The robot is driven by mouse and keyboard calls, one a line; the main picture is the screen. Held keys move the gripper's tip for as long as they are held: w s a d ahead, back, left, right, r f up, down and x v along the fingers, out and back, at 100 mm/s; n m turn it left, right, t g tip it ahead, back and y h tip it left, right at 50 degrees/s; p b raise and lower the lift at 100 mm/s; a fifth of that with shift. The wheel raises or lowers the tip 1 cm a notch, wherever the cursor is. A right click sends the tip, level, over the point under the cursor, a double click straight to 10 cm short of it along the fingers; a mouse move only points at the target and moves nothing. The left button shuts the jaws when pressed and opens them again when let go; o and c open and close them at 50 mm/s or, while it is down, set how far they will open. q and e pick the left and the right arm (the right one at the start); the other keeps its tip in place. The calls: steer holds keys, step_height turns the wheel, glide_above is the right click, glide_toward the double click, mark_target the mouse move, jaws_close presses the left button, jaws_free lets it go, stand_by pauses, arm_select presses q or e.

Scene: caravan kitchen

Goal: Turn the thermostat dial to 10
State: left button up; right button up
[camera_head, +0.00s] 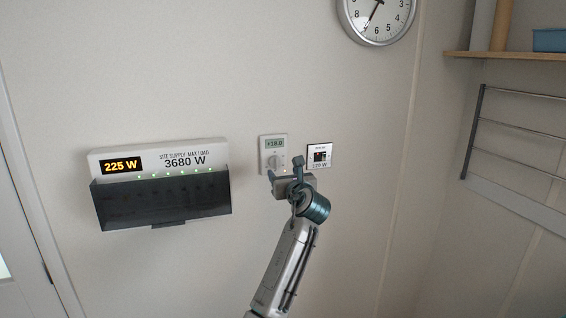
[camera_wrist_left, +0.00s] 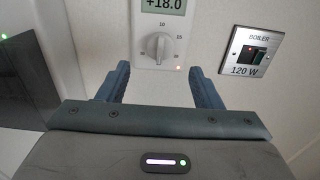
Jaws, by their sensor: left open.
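The thermostat (camera_head: 273,144) is a small white unit on the wall, with a display reading +18.0. Its dial (camera_wrist_left: 157,47) shows in the left wrist view as a light round knob with a raised grip, below a mark 10 and beside a mark 15. The dial's grip stands nearly upright. A small reddish light glows below right of the dial. My left gripper (camera_wrist_left: 160,82) is open and empty, its two fingers apart just below the dial. It also shows in the head view (camera_head: 285,170), in front of the thermostat's lower edge. My right gripper is not in view.
A boiler switch (camera_head: 319,156) marked 120 W is right of the thermostat. A supply panel (camera_head: 215,154) reading 225 W, with a dark cover (camera_head: 160,205), is to the left. A clock (camera_head: 377,18) and a shelf (camera_head: 520,55) are higher up.

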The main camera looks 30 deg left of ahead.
mark_target(277, 165)
arm_select(q)
steer(key=p+x, duration=0.1)
steer(key=x, duration=0.2)
steer(key=p+x, duration=0.1)
steer(key=x, duration=0.1)
steer(key=shift+w+a+r, duration=0.25)
steer(key=shift+w+a, duration=0.05)
steer(key=shift+w+a+f+p, duration=0.3)
steer(key=shift+w+a, duration=0.2)
steer(key=shift+a, duration=0.1)
steer(key=shift+d+r, duration=0.1)
steer(key=c, duration=1)
